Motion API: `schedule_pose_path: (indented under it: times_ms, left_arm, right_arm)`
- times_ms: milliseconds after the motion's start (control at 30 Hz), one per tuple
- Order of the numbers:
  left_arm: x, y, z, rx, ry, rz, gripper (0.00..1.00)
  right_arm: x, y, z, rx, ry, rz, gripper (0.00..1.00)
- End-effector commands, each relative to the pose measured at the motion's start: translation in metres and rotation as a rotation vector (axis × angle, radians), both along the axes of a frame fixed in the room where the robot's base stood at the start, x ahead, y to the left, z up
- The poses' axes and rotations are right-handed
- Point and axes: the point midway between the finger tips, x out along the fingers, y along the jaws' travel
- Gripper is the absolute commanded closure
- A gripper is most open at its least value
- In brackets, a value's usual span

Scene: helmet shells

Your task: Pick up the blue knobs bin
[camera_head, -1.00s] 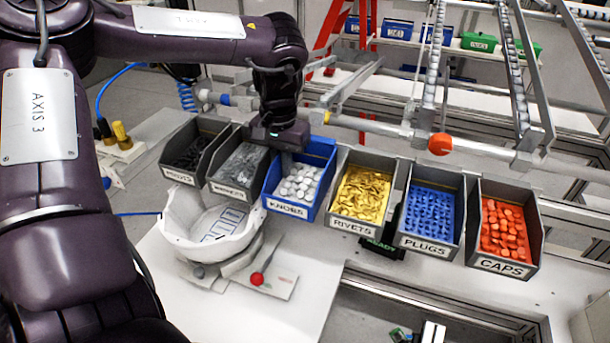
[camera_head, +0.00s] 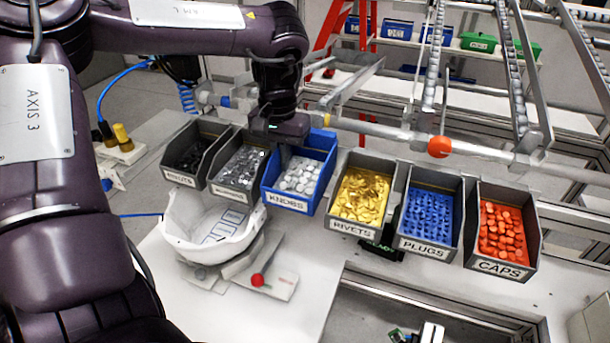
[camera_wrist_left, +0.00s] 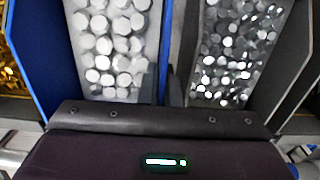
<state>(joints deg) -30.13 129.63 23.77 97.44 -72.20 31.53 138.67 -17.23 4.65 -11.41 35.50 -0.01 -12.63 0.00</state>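The blue knobs bin (camera_head: 320,178) holds white round knobs (camera_head: 300,174) and carries a KNOBS label. It sits in the row between a grey bin of metallic parts (camera_head: 238,168) and the rivets bin (camera_head: 362,194), slightly higher than before. My left gripper (camera_head: 284,157) is over the knobs bin's back left side and appears shut on its wall. The fingertips are mostly hidden by the wall and gripper body. The wrist view shows the knobs (camera_wrist_left: 112,45) and the bin's blue wall (camera_wrist_left: 62,60) just beyond the gripper body. My right gripper is not in view.
The plugs bin (camera_head: 430,216) and caps bin (camera_head: 503,235) stand to the right; a dark-filled bin (camera_head: 190,150) is far left. A white helmet shell (camera_head: 208,230) lies in front. A rail with an orange ball (camera_head: 440,147) runs behind the bins.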

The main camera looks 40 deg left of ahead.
Motion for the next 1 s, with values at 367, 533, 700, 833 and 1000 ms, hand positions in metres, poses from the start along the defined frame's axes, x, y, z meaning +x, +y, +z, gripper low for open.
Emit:
schedule_pose_path:
  times_ms: [367,533,700,833,1000]
  left_arm:
    - [0.001,0.000,0.007,0.001,-0.002,0.000,1.00]
    - [-0.001,-0.001,0.007,0.000,-0.002,0.000,1.00]
    - [-0.011,-0.004,0.006,-0.002,-0.002,0.001,1.00]
    - [-0.018,-0.006,0.006,-0.001,-0.003,0.000,1.00]
    - [-0.028,-0.009,0.006,0.000,-0.002,0.000,1.00]
  right_arm:
    - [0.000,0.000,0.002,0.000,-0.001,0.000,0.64]
    - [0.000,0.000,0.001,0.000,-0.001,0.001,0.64]
    - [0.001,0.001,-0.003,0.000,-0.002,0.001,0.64]
    - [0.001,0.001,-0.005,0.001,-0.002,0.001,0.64]
    - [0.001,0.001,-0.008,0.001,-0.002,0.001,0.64]
